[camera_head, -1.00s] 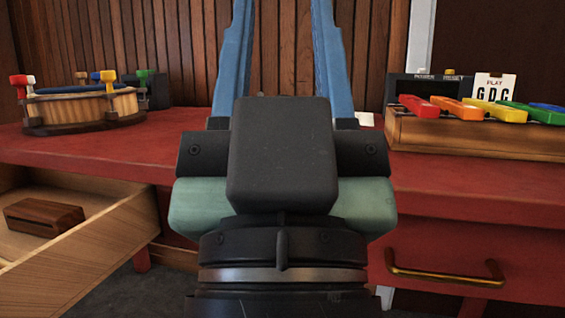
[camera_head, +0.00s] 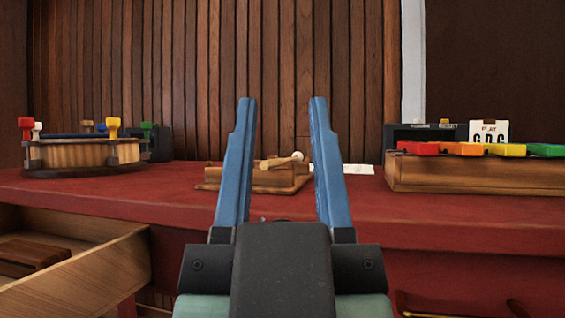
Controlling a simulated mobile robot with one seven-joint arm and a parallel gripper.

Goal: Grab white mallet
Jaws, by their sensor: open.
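A small mallet with a pale, cream-white round head (camera_head: 297,156) and a tan stick lies across a low wooden block (camera_head: 270,178) at the back middle of the red table. It shows between my gripper's two blue fingers. My gripper (camera_head: 282,101) is open and empty, its fingers pointing forward and up. The mallet is beyond the gripper, and the fingers do not appear to touch it. The right finger hides part of the block's right side.
A round wooden rack (camera_head: 75,155) with coloured pegs, one white, stands at left. A wooden instrument with coloured bars (camera_head: 470,178) stands at right. A drawer (camera_head: 95,265) juts open at lower left. White paper (camera_head: 357,169) lies behind the right finger.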

